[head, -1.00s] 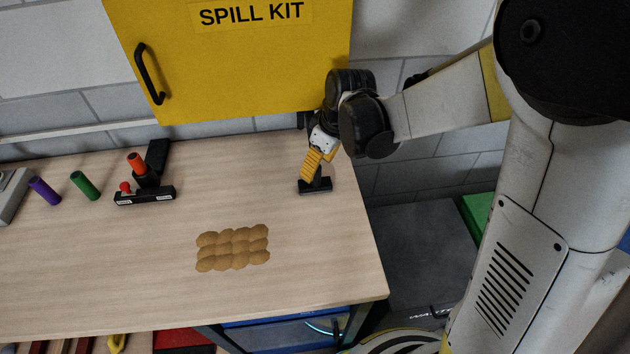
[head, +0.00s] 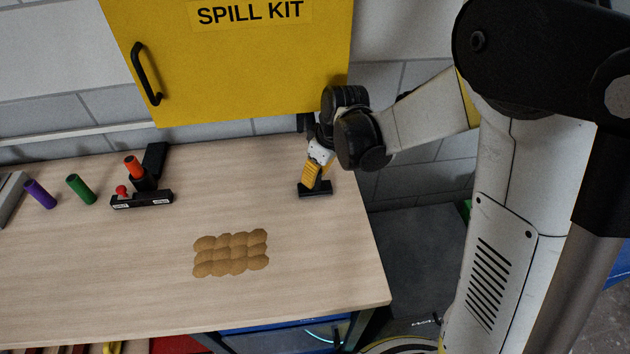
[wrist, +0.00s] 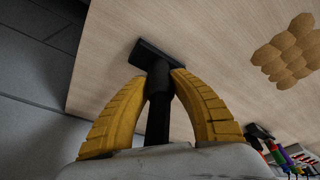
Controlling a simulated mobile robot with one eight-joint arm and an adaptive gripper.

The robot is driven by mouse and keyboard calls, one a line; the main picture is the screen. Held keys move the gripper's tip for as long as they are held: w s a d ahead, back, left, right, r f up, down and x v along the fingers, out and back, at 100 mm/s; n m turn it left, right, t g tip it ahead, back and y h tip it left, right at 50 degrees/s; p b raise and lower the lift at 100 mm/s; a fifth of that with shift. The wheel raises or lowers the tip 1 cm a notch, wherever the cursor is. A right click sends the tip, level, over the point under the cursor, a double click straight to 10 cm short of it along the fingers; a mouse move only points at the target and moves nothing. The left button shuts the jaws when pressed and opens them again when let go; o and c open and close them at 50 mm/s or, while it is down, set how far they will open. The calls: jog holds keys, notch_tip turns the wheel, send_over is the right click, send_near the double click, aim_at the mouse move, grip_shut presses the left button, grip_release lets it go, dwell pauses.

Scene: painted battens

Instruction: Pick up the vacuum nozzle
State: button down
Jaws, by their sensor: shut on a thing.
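The vacuum nozzle (head: 315,189) is black, with a wide flat foot and a narrow neck. Its foot is at the tabletop near the back right edge; I cannot tell whether it touches the wood. My gripper (head: 313,177) has yellow fingers and is shut on the nozzle's neck from above. In the wrist view the nozzle's foot (wrist: 151,53) shows beyond the fingertips, and its dark neck runs back between the two yellow fingers (wrist: 160,90). Part of the neck is hidden by the fingers in the head view.
A wooden table (head: 120,260) bears a brown lumpy patch (head: 231,254) in front. At left are a black device with a red knob (head: 142,198), a green cylinder (head: 81,189) and a purple cylinder (head: 40,194). A yellow spill kit cabinet (head: 235,70) hangs behind.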

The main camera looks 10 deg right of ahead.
notch_tip(320, 180, up, 4)
jog(key=shift+r+p, duration=0.2)
jog(key=shift+p, duration=0.8)
jog(key=s+d+r+p, duration=0.3)
jog(key=s+d+r, duration=0.2)
jog(key=d, duration=0.5)
jog(key=shift+v, duration=0.8)
jog(key=c, duration=1.8)
grip_release()
jog(key=shift+c, duration=0.2)
grip_shut()
